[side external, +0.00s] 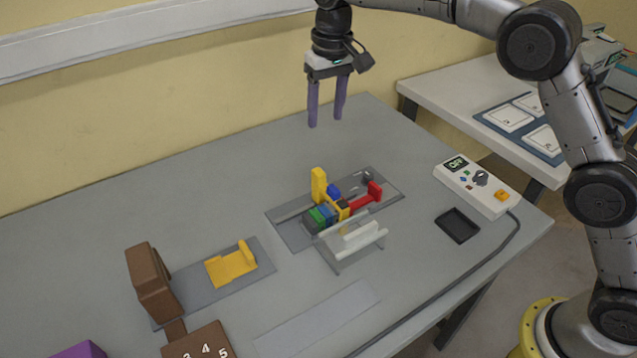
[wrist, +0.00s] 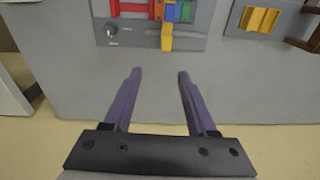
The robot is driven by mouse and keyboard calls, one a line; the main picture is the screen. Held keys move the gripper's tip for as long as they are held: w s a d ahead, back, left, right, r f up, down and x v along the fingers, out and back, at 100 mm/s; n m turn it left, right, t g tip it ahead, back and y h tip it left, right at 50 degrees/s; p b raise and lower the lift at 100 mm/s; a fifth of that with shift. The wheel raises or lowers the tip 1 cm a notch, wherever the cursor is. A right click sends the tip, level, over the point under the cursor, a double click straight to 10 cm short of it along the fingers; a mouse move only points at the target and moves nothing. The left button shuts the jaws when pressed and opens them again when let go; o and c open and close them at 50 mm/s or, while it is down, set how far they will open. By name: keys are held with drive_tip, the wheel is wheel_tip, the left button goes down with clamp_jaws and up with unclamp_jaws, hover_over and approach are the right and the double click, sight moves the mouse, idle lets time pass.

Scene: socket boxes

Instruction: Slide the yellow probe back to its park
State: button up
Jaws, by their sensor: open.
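A yellow probe with an upright tab (side external: 319,185) stands on a grey plate (side external: 291,235), beside a row of green, blue and red pieces. My gripper (side external: 325,121) is open and empty, high above the table behind the plate. Its two purple fingers point down. In the wrist view my gripper (wrist: 159,75) has nothing between its fingers.
A yellow slider (side external: 232,263) sits on another plate next to a brown block (side external: 152,283). A clear cover (side external: 350,243) stands in front of the coloured pieces. A control box (side external: 477,187) and black tray (side external: 457,225) lie to the right. The table's back left is clear.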

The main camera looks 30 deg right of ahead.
hover_over(318, 183)
drive_tip(key=w+d, duration=0.1)
drive_tip(key=w, duration=0.1)
drive_tip(key=shift+g, duration=0.4)
drive_tip(key=f, duration=0.5)
drive_tip(key=shift+s+f, duration=0.25)
drive_tip(key=shift+f, duration=0.05)
wheel_tip(318, 183, down, 13)
drive_tip(key=shift+r, duration=0.1)
clamp_jaws()
drive_tip(key=shift+r, duration=0.1)
idle(0.4)
